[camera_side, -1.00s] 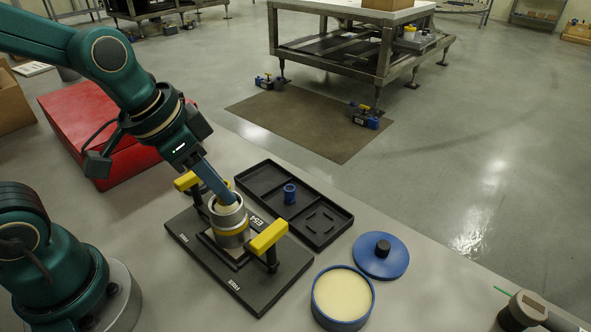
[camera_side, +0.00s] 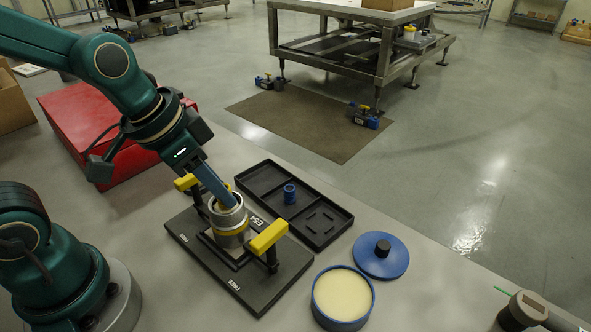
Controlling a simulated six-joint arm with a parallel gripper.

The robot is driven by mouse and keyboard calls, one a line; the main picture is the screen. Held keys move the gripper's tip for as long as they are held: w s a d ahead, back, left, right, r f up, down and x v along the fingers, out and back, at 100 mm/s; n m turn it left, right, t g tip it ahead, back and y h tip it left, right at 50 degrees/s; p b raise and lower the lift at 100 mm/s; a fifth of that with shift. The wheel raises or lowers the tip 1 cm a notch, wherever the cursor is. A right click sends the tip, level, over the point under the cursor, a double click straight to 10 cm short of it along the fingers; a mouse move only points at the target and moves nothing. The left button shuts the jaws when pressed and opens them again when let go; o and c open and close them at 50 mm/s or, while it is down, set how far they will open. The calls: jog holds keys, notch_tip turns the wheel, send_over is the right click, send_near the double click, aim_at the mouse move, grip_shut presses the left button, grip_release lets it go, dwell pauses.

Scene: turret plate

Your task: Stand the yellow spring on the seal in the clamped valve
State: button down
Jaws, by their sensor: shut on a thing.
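The clamped valve (camera_side: 231,222) is a grey metal cylinder with a yellow band. It stands upright on a black base plate (camera_side: 262,291) between two posts with yellow clamp handles (camera_side: 268,236). My gripper (camera_side: 231,203) points steeply down into the valve's open top. It is shut on the yellow spring, of which only a small yellowish patch (camera_side: 228,187) seems to show beside the blue finger. The spring's lower end and the seal are hidden inside the valve, so I cannot tell whether they touch.
A round blue tub (camera_side: 343,297) with cream contents and a blue lid (camera_side: 380,255) are at the right. A red case (camera_side: 85,120) is at the left.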

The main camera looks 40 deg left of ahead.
dwell(0.3)
jog(key=c, duration=0.6)
grip_release()
jog(key=shift+v, duration=2.55)
jog(key=shift+s+a+f+n+t+y, duration=0.1)
jog(key=shift+s+a+n+t+y, duration=0.15)
jog(key=shift+s+n, duration=0.4)
jog(key=shift+s+a+n+t+y, duration=0.15)
jog(key=shift+s+a+n, duration=0.2)
jog(key=shift+s, duration=0.55)
jog(key=shift+s+a+f+n+t+y, duration=0.1)
jog(key=shift+s+a+n+t+y, duration=0.1)
jog(key=shift+s+n, duration=0.45)
